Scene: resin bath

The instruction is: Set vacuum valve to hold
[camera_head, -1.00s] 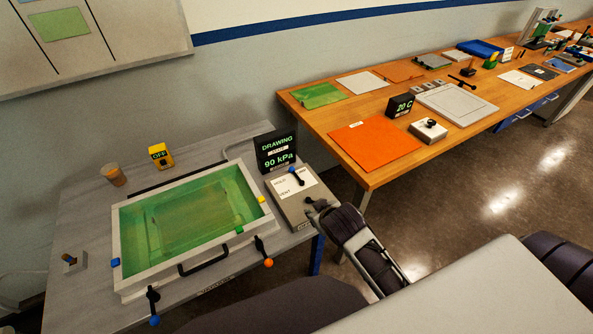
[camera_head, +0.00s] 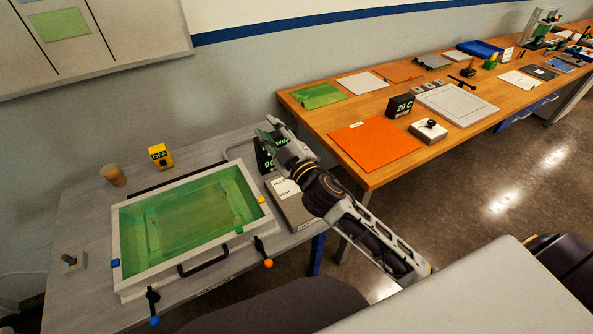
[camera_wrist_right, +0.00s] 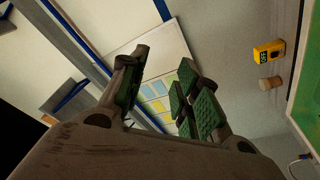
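The vacuum valve box (camera_head: 291,207) is a grey block with a white label at the right end of the grey bench, beside the resin bath. Its label shows a "VENT" marking; its lever is hidden behind my right arm. The black pressure display (camera_head: 262,158) behind it is partly covered, with only parts of its green text showing. My right gripper (camera_head: 272,138) is raised in front of the display, above and beyond the valve box. In the right wrist view the gripper (camera_wrist_right: 162,75) has its green-padded fingers apart with nothing between them. My left gripper is out of view.
The resin bath (camera_head: 118,240) is a white-rimmed tray with green contents, with clamps and a black handle at its front. A yellow OFF box (camera_head: 160,156) and a cup (camera_head: 114,175) stand behind it. A wooden bench (camera_head: 372,178) stands to the right.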

